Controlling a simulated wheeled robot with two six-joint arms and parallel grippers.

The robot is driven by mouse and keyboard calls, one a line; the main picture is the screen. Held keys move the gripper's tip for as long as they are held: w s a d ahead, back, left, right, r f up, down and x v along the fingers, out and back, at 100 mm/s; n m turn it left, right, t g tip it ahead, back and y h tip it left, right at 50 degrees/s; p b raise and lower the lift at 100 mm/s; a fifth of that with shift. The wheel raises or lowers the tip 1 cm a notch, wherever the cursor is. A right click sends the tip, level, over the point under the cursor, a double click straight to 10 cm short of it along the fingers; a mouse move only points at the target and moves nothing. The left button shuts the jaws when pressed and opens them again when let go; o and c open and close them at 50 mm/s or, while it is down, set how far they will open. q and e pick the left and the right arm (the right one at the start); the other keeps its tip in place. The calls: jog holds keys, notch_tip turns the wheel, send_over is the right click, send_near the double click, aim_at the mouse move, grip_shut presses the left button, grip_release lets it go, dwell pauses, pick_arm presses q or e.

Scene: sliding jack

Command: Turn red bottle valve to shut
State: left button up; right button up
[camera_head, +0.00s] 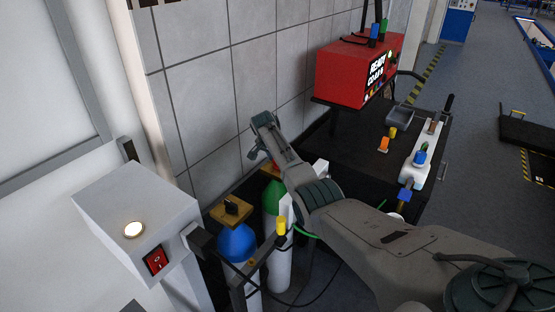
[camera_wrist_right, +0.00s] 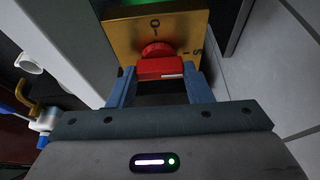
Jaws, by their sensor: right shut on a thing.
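The red valve knob (camera_wrist_right: 158,66) sits on a gold plate (camera_wrist_right: 178,28) marked "O" and "S" in the right wrist view. The white line on the knob's bar lies toward its right end. My right gripper (camera_wrist_right: 162,82) is shut on the knob's bar, one finger on each side. In the head view my right arm reaches over the green-topped bottle (camera_head: 273,197); a sliver of red (camera_head: 271,170) shows behind the arm, and most of the knob is hidden. My left gripper is in neither view.
A blue-topped bottle (camera_head: 237,243) with a gold plate and black knob (camera_head: 232,208) stands to the left. A white box (camera_head: 135,205) with a red switch is nearer left. A dark workbench (camera_head: 360,150) carries a red machine (camera_head: 357,72). The tiled wall is close behind.

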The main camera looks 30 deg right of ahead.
jog(key=shift+r, duration=0.15)
jog(key=o, duration=1)
jog(key=b+v, duration=0.2)
jog(key=v, duration=0.8)
jog(key=shift+a+r, duration=0.15)
jog(key=shift+r, duration=0.2)
jog(key=shift+s, duration=0.1)
